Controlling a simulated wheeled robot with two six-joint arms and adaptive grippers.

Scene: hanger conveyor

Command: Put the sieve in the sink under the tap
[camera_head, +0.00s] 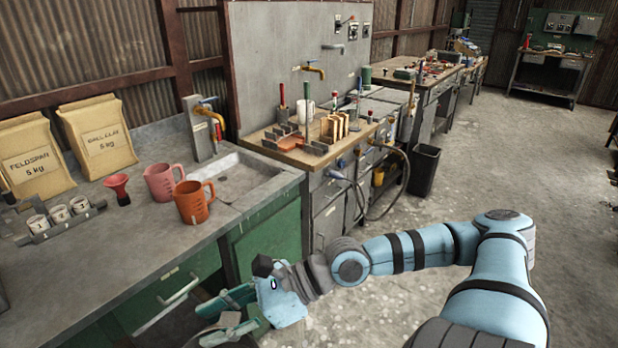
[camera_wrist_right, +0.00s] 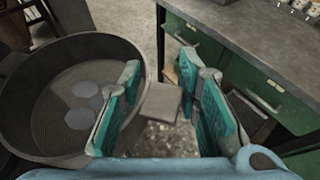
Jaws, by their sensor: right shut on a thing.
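The sieve (camera_wrist_right: 82,92) shows in the right wrist view as a wide, round, dark pan with a mesh floor and a few greyish patches. My left gripper is out of view.
A pink jug (camera_head: 160,182) and an orange jug (camera_head: 193,203) stand left of the sink. A red funnel (camera_head: 118,188), a rack of small cups (camera_head: 58,215) and two bags (camera_head: 97,137) are further left. A wooden-topped bench (camera_head: 270,145) adjoins the sink's right.

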